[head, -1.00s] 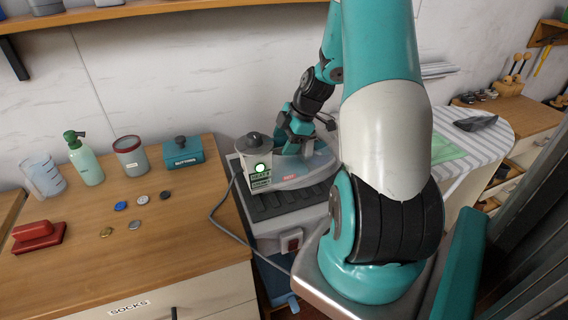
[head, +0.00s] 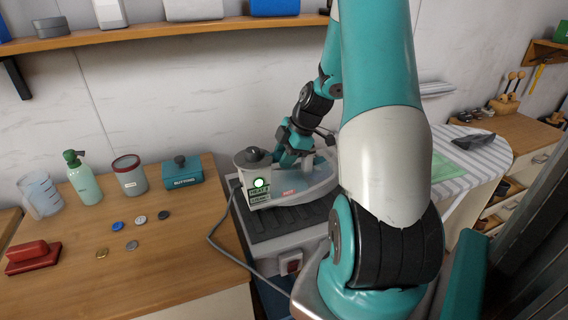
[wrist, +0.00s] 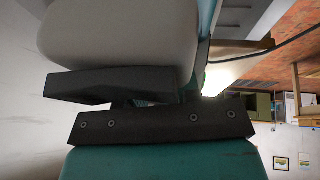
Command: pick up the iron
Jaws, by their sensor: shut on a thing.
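The iron (head: 322,188) has a grey, partly see-through body with a red label, and its narrow end points right. A pale housing with a dark knob and a lit green light stands at its left end. It is over the black ribbed pad of a grey stand (head: 262,241); whether it touches the pad I cannot tell. My gripper (head: 293,155) reaches down to the iron's top from behind and is shut on it, with the grip partly hidden. In the wrist view my dark jaws (wrist: 150,104) are close together, beside a large pale grey rounded shape.
A grey cord (head: 215,240) loops left of the stand. A red switch (head: 291,264) is on the stand's front. Right is a striped ironing board (head: 485,165) with cloths. A shelf (head: 170,31) hangs above.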

